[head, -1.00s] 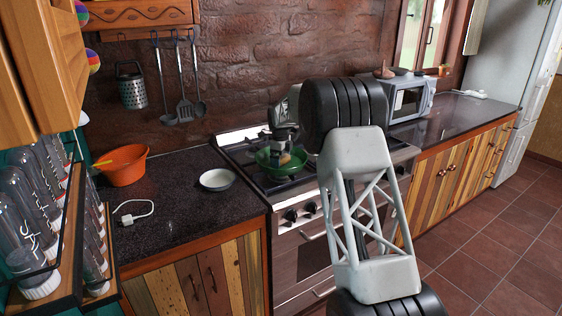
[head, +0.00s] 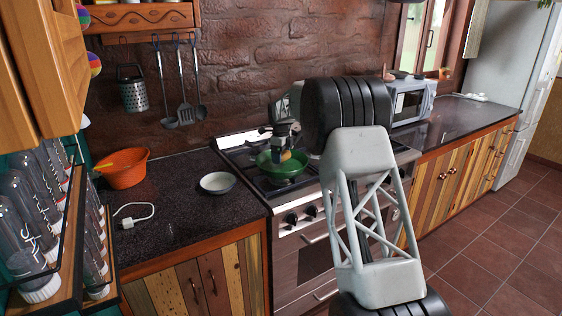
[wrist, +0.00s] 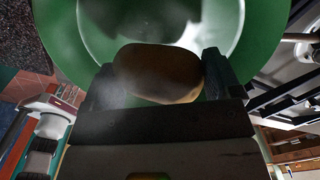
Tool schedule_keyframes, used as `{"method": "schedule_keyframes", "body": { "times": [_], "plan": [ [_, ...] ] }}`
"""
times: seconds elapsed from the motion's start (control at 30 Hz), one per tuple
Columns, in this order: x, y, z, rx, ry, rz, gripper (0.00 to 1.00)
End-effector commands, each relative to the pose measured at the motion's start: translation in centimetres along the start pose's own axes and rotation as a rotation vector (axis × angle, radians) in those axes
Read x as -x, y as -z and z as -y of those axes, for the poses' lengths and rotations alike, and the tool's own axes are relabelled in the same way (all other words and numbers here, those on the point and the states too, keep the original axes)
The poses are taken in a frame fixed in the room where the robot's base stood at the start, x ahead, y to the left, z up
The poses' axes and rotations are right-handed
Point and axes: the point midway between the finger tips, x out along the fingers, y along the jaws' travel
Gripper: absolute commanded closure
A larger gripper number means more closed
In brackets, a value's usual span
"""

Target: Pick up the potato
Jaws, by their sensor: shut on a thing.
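The potato (wrist: 158,72) is brown and oblong. In the wrist view it lies between the two fingers of my gripper (wrist: 160,78), which is shut on it. A green bowl or pan (wrist: 262,35) with a pale inner bottom shows behind the potato. In the head view the green vessel (head: 284,171) stands on the stove, and my gripper (head: 286,150) is over it with the potato (head: 285,155) showing small at its tips. I cannot tell whether the potato still touches the vessel.
The stove (head: 303,222) stands between two dark counters. On the left counter are an orange bowl (head: 125,174), a small white bowl (head: 217,183) and a white cable (head: 134,216). A microwave (head: 410,101) stands on the right counter. Utensils hang on the brick wall behind.

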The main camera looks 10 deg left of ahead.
Motion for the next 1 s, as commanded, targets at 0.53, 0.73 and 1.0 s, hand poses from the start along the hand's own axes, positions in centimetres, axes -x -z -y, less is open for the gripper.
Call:
{"method": "schedule_keyframes", "body": {
  "times": [0.53, 0.73, 1.0],
  "plan": [
    [6.5, 0.0, 0.1, 0.001, -0.002, 0.000, 0.46],
    [6.8, 0.0, 0.1, 0.001, -0.002, 0.000, 0.46],
    [6.8, 0.0, 0.1, 0.001, -0.002, 0.000, 0.46]
  ]
}}
